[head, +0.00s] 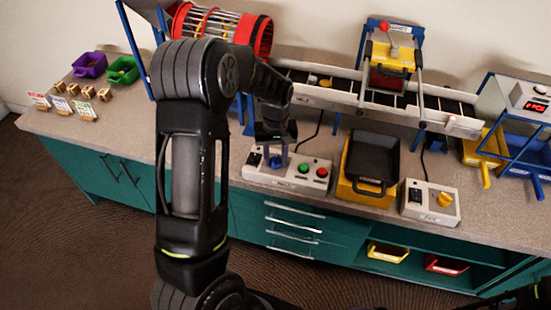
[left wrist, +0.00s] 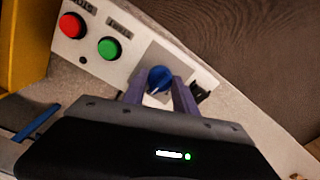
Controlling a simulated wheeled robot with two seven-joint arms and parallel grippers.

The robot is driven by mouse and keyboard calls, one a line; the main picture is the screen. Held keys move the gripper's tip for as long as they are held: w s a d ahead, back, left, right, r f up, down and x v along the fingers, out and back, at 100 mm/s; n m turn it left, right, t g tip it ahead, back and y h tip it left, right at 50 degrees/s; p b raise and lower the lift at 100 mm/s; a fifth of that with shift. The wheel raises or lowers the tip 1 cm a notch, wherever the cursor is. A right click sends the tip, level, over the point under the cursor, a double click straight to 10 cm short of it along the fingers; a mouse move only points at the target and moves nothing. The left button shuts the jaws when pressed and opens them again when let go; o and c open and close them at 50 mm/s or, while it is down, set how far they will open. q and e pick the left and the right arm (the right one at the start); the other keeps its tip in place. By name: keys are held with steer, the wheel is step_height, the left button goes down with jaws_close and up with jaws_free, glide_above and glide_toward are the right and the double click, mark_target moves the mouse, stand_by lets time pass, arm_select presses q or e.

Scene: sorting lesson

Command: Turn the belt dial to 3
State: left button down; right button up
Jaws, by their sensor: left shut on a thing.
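A white control box (head: 312,184) stands near the front edge of the counter, with a green button (head: 303,168), a red button (head: 322,172) and a blue dial at its left end. The blue dial (left wrist: 160,78) shows in the left wrist view between two purple fingertips. My left gripper (head: 277,158) reaches down over it and is shut on it; it also shows in the left wrist view (left wrist: 158,88). The dial's scale and setting cannot be read. In the head view the gripper mostly hides the dial. My right gripper is not in view.
A yellow box with a black tray (head: 373,157) stands right of the control box. Another box has a yellow knob (head: 444,199). Purple (head: 90,65) and green (head: 123,70) bins stand far left.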

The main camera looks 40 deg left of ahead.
mark_target(276, 157)
arm_select(q)
steer(key=m+b, duration=0.1)
steer(key=m, duration=0.4)
steer(key=shift+m, duration=0.3)
steer(key=m+b, duration=0.1)
steer(key=m, duration=0.3)
steer(key=shift+m, duration=0.4)
steer(key=c, duration=1)
jaws_free()
step_height(276, 157, up, 8)
steer(key=shift+f, duration=0.1)
